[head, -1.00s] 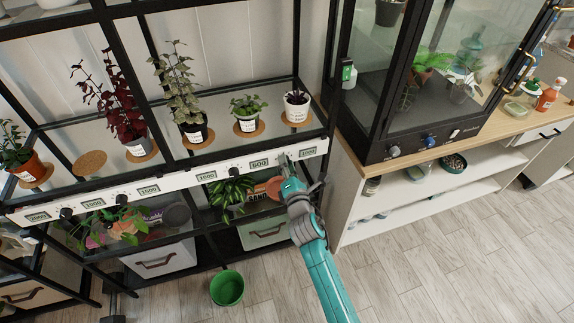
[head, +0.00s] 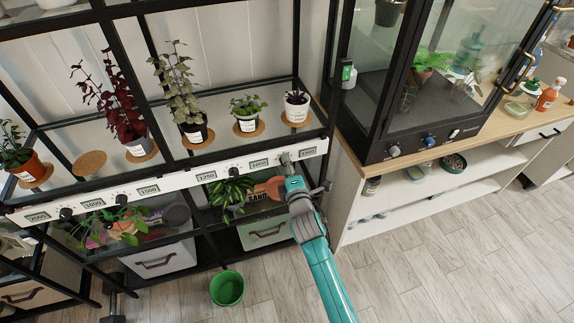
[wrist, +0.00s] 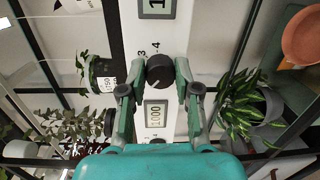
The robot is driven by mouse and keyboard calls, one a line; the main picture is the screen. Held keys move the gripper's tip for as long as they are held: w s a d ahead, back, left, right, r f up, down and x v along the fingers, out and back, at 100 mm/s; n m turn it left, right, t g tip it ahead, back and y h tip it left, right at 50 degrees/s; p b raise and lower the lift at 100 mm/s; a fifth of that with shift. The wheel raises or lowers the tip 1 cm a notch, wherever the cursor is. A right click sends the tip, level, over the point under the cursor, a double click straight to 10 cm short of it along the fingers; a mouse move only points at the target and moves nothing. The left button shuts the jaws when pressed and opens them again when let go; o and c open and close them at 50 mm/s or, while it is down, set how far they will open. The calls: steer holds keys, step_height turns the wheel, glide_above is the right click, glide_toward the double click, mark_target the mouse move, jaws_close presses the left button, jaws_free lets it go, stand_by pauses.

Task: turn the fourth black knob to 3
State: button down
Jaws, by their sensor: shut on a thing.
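A white control strip (head: 100,202) with black knobs and small displays runs along the front of the shelf. Its knobs include one at the left (head: 66,213), one further along (head: 121,199) and one nearer my gripper (head: 235,171). My gripper (head: 286,162) is at the strip's right part and hides the knob there in the head view. In the wrist view, that black knob (wrist: 160,72) sits between the fingers of my gripper (wrist: 161,75), which are shut on it. The numbers 3 and 4 are printed beside the knob; its exact setting is hard to read.
Potted plants, including a small white pot (head: 297,106), stand on cork mats above the strip. A leafy plant (head: 231,190) and an orange-brown pot (wrist: 302,38) are close by below. A glass cabinet (head: 420,90) stands to the right. A green bucket (head: 227,289) is on the floor.

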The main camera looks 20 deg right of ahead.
steer(key=shift+f+m+y, duration=0.1)
steer(key=shift+m+y, duration=0.35)
steer(key=shift+m, duration=3.7)
steer(key=shift+f+m+y, duration=0.1)
steer(key=shift+m+y, duration=0.35)
steer(key=shift+m, duration=3.7)
steer(key=c, duration=0.8)
jaws_free()
steer(key=s, duration=0.8)
steer(key=s+r, duration=0.1)
steer(key=s, duration=0.3)
steer(key=shift+d, duration=0.25)
